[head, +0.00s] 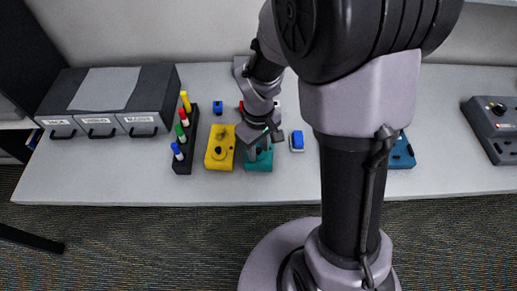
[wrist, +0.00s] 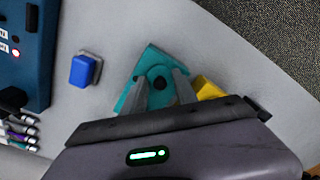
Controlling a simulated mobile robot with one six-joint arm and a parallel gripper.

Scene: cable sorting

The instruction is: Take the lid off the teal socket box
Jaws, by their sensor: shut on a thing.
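The teal socket box (head: 258,162) sits on the table just right of the yellow box, partly hidden under my arm. In the wrist view its teal top (wrist: 150,62) shows with a round teal part and a dark centre. My gripper (wrist: 160,88) points down at it, with a finger on each side of the round part, shut on the lid. It also shows in the head view (head: 259,146), directly over the teal box. I cannot tell whether the lid is seated or slightly raised.
A yellow box (head: 220,148) stands close at left, beside a black rack (head: 183,164) with coloured pegs. A blue-and-white block (head: 297,141) lies to the right, and a blue box (head: 402,153) farther right. Grey drawers (head: 110,100) stand at far left. The front table strip is clear.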

